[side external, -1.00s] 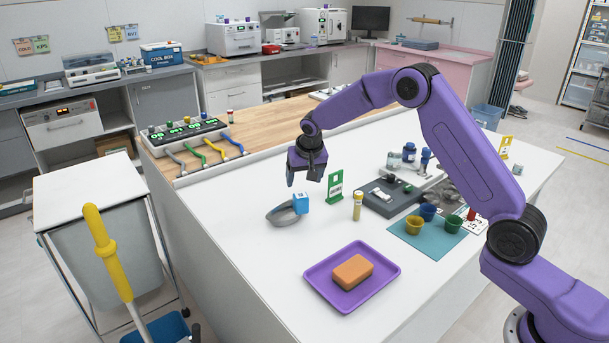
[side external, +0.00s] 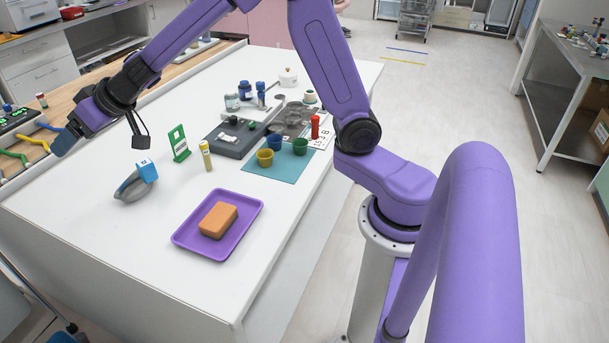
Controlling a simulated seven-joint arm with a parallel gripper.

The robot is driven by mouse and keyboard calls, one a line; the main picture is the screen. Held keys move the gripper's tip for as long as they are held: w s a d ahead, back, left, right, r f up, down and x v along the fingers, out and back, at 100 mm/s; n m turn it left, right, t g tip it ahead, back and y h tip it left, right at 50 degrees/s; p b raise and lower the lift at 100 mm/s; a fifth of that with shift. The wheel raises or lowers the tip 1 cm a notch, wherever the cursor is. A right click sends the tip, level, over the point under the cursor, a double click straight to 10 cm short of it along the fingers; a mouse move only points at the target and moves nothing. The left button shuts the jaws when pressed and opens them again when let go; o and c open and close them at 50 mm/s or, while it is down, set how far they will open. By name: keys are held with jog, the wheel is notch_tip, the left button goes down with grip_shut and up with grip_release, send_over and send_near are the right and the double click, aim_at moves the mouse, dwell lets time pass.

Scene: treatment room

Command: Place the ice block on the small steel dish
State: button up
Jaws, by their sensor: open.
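My gripper (side external: 101,143) is open and empty, above the far left part of the white table. A small blue cube (side external: 147,170) with a pale label is at the rim of a grey curved dish (side external: 132,187), in front and to the right of the gripper. I cannot tell whether the cube rests in the dish or behind it. No clear ice block shows; the blue cube may be it. I cannot tell whether the grey dish is the small steel dish. Small grey metal items (side external: 298,118) stand partly hidden behind the cups.
A purple tray (side external: 188,243) holds an orange-brown block (side external: 218,220). A green stand (side external: 179,143), a yellow-capped tube (side external: 205,155), a dark grey device (side external: 232,138) and cups on a teal mat (side external: 281,176) stand to the right. The near left table top is clear.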

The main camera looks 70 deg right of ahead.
jog(key=s+a+r+n+g+y, duration=0.1)
jog(key=s+a+n+g+y, duration=0.15)
jog(key=s, duration=0.45)
jog(key=s+a+n+g+y, duration=0.15)
jog(key=s+a, duration=0.25)
jog(key=s, duration=0.4)
jog(key=s+d+f+n+g+h, duration=0.1)
jog(key=s+n+g, duration=0.1)
jog(key=s, duration=0.6)
jog(key=s+d+f+n+g, duration=0.2)
jog(key=s+g, duration=0.1)
jog(key=s, duration=0.4)
jog(key=s+d+f+n+h, duration=0.1)
jog(key=s+d+f+h, duration=0.1)
jog(key=s+d, duration=0.3)
jog(key=s+d+f+n+h, duration=0.1)
jog(key=s+d+h, duration=0.4)
jog(key=d, duration=0.6)
jog(key=shift+s+f+g, duration=0.3)
jog(key=shift+s+f, duration=0.5)
